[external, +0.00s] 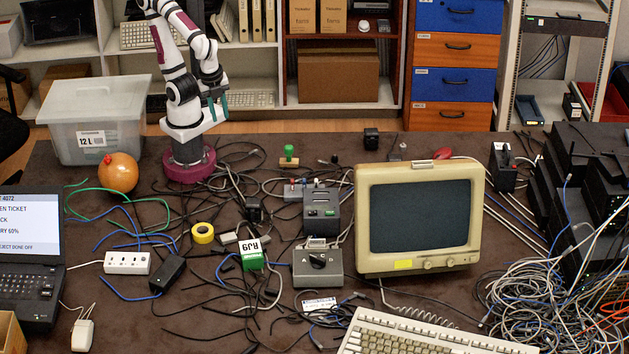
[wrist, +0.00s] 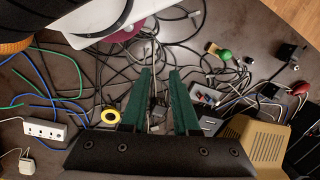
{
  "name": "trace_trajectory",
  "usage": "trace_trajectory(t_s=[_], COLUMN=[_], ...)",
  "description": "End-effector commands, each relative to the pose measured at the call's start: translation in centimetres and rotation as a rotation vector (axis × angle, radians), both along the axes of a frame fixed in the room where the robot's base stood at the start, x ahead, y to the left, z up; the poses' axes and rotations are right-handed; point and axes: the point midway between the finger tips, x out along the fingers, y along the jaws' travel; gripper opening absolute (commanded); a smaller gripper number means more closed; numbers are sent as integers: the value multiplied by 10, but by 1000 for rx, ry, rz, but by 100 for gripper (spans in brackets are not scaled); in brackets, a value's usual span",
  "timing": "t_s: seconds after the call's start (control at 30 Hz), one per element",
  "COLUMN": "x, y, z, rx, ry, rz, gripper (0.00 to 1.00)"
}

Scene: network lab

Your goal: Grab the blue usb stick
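My gripper (external: 213,110) hangs high above the back left of the table, beside my arm's base. In the wrist view my gripper (wrist: 160,72) shows two green fingers spread apart, with only the table and cables seen between them. A small blue piece, perhaps the blue usb stick (wrist: 197,96), lies with a red piece to the right of the fingers. In the external view this small cluster (external: 292,190) sits by the grey box near the table's middle, right of and below my gripper. It is too small to tell the stick surely.
Black cables tangle over the table's middle. A grey box (external: 320,211), a switch box (external: 317,267) and a beige monitor (external: 420,220) stand near the cluster. A green-handled stamp (external: 289,155) stands behind it. An orange ball (external: 118,172) and a plastic bin (external: 98,120) are at left.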

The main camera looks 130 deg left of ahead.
Motion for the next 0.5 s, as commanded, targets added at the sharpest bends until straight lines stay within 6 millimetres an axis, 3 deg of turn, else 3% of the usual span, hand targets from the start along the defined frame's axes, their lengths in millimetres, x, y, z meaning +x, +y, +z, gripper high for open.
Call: trace_trajectory(t_s=[0.13, 0.23, 0.37, 0.47, 0.5], x=[2, 13, 59, 101, 113], y=[0, -3, 11, 54, 78], z=[0, -4, -19, -43, -55], rx=[-18, -121, -380, -629, -737], ry=[19, 110, 298, 452, 511], rz=[54, 340, 1015, 1564, 1767], gripper=[29, 29, 29, 29, 29])
